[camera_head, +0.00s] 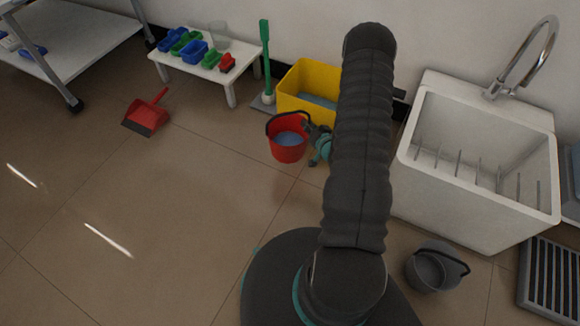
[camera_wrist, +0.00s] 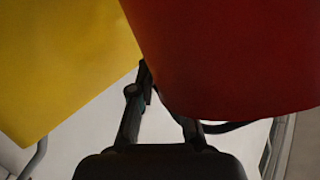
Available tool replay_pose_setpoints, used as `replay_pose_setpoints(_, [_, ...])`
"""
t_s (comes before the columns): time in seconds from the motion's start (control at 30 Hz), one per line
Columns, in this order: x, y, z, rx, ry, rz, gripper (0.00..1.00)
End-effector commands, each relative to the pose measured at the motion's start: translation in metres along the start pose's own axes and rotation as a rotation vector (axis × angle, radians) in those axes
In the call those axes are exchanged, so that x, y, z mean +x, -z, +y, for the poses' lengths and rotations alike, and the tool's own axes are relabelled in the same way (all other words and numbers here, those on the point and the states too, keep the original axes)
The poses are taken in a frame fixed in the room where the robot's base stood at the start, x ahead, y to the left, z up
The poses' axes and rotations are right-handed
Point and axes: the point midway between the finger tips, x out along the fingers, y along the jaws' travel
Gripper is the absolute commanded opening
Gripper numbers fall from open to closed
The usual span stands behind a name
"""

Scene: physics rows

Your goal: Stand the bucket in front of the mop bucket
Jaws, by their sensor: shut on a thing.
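The red bucket (camera_head: 287,153) with a dark handle and bluish contents stands upright just in front of the yellow mop bucket (camera_head: 297,86). I cannot tell whether its base touches the floor. My gripper (camera_head: 313,136) is at the red bucket's right side, shut on it. In the wrist view the red bucket (camera_wrist: 235,60) fills the upper right, against the fingers (camera_wrist: 160,105). The yellow mop bucket (camera_wrist: 55,60) shows at upper left there. My arm hides the mop bucket's right part in the head view.
A green-handled brush (camera_head: 266,60) stands left of the mop bucket. A low white bench (camera_head: 190,68) holds several coloured items. A red dustpan (camera_head: 147,115) lies on the floor. A white sink (camera_head: 470,190) and a grey bucket (camera_head: 434,268) are at right.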

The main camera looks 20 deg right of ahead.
Motion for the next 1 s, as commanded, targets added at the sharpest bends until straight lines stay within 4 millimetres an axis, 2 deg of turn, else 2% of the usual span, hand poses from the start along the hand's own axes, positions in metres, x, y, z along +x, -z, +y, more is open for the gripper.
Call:
replay_pose_setpoints(0.13, [0.004,-0.008,0.012,-0.001,0.004,0.001,0.0])
replay_pose_setpoints(0.4, [0.015,-0.043,0.03,-0.001,0.004,0.001,0.0])
replay_pose_setpoints(0.67, [0.02,-0.057,0.037,-0.002,0.005,0.002,0.0])
replay_pose_setpoints(0.87, [0.026,-0.078,0.048,-0.001,0.005,0.001,0.0])
replay_pose_setpoints(1.0, [0.029,-0.083,0.05,-0.002,0.005,0.003,0.0])
